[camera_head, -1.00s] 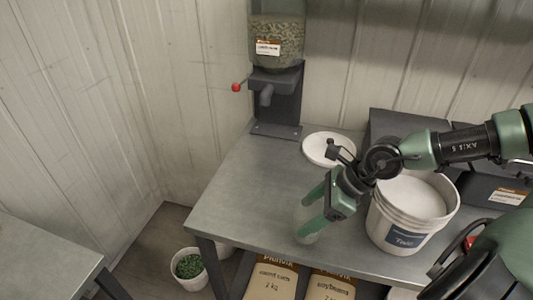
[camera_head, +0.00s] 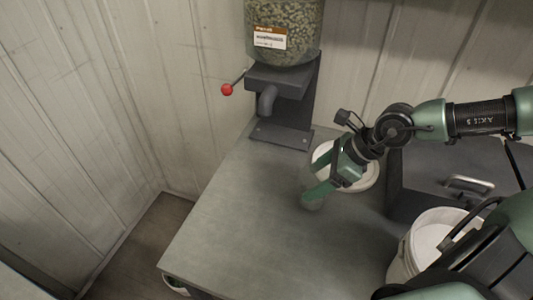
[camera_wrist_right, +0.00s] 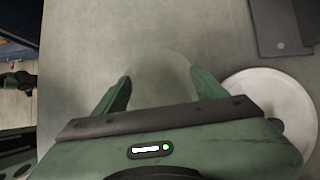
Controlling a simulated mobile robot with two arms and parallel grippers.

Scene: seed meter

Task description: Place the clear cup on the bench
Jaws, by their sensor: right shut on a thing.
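My right gripper (camera_head: 322,190) hangs over the metal bench (camera_head: 235,210), in front of the seed dispenser. Its fingers are shut around the clear cup, which is so transparent that in the right wrist view only a faint rim of the cup (camera_wrist_right: 165,62) shows between the two green fingers (camera_wrist_right: 160,90). In the head view the cup is mostly hidden by the fingers. The cup is over bare bench top; I cannot tell whether its base touches the surface.
The seed dispenser (camera_head: 285,77) with a red-knobbed lever (camera_head: 227,89) stands at the back. A white round plate or lid (camera_head: 368,178) lies right behind my gripper, also in the wrist view (camera_wrist_right: 262,95). A white bucket (camera_head: 405,262) stands right. The bench's left part is clear.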

